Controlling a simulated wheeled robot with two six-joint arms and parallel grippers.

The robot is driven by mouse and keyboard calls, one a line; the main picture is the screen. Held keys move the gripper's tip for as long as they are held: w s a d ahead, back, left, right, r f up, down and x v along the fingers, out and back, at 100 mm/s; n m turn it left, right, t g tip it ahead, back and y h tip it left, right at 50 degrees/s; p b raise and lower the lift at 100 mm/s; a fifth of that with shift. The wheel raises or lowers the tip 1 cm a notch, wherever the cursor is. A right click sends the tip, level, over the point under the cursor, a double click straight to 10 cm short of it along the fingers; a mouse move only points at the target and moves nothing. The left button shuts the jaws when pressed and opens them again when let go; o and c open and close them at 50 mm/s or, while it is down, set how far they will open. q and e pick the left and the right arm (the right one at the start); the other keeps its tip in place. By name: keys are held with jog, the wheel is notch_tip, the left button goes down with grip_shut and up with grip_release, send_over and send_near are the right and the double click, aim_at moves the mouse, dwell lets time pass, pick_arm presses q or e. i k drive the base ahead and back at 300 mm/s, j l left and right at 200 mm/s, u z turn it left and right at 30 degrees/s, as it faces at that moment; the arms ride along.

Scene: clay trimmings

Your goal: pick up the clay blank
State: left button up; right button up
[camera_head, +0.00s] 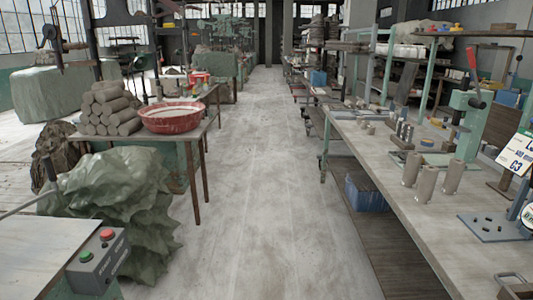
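Several grey-brown cylinders that look like clay blanks (110,106) lie stacked in a pile on the left table (165,137). Three upright grey-brown cylinders, also like clay blanks, stand on the right bench: a left one (411,169), a middle one (426,186) and a right one (453,177). I cannot tell which of these is the clay blank. Neither of my grippers shows in the head view.
A red bowl (171,117) stands beside the pile. A green lever press (468,130) stands on the right bench (380,150). A green-draped heap (115,205) and a button box (98,262) are at lower left. The middle aisle (255,200) is clear.

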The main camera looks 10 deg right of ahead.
aim_at(374, 108)
jog(key=i+z, duration=0.4)
jog(key=i, duration=1.5)
jog(key=i+z, duration=0.1)
jog(key=i, duration=0.55)
jog(key=i+j+z, duration=0.1)
jog(key=i, duration=0.55)
jog(key=i+j, duration=0.15)
jog(key=i, duration=0.55)
jog(key=z, duration=0.05)
